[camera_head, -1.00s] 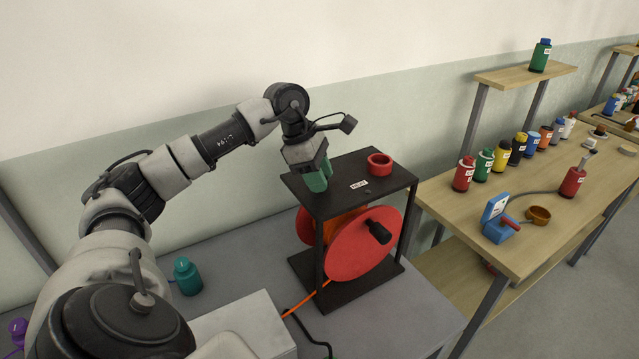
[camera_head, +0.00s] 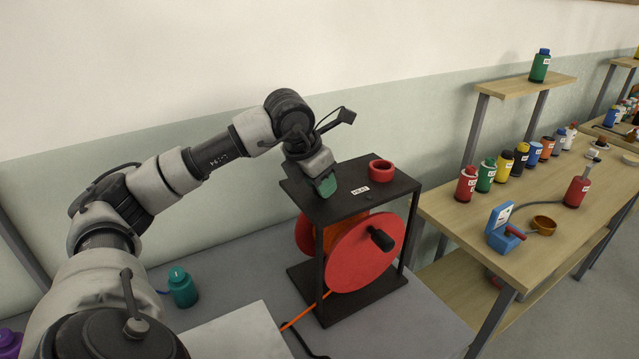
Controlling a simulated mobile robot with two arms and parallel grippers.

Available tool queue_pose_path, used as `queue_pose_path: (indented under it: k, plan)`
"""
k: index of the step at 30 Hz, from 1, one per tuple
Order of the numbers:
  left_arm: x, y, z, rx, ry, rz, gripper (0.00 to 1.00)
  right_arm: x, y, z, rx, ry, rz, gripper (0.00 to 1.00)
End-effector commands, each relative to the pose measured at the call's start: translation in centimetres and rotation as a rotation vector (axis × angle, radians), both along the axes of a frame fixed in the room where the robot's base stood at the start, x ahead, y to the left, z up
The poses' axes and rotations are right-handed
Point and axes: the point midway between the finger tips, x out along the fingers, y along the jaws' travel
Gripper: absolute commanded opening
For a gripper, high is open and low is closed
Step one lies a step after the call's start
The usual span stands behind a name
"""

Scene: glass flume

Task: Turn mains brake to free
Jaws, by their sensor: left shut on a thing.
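The cable reel stand is a black frame with a dark top plate (camera_head: 350,205), with a red reel (camera_head: 366,252) and a black crank knob (camera_head: 381,239) below. A small white label (camera_head: 360,190) lies on the plate; its print is too small to read surely. My left gripper (camera_head: 326,186), with green fingertips, points down at the plate's left part, left of the label. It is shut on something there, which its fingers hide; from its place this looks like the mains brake. The brake's position cannot be seen. My right gripper is not in view.
A red ring (camera_head: 381,169) sits on the plate behind the label. A teal bottle (camera_head: 182,287) stands on the grey bench at left. An orange cable (camera_head: 305,315) leaves the reel. A wooden table (camera_head: 470,213) with several bottles stands at right.

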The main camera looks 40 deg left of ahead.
Motion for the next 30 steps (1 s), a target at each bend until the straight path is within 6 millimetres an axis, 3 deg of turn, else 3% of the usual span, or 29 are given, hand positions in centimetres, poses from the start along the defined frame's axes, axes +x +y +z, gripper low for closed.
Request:
queue_pose_path:
  k: [11,27,28,30]
  plan:
    - [0.01,0.00,0.10,0.001,-0.001,0.151,0.11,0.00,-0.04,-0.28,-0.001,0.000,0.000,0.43]
    - [0.03,0.02,0.13,0.000,-0.002,0.172,0.11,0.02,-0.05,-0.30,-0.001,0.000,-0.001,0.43]
    - [0.03,0.02,0.13,0.000,-0.002,0.172,0.39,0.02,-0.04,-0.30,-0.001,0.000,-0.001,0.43]
    - [0.02,0.01,0.11,0.000,-0.001,0.172,0.50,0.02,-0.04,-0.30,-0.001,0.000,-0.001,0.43]
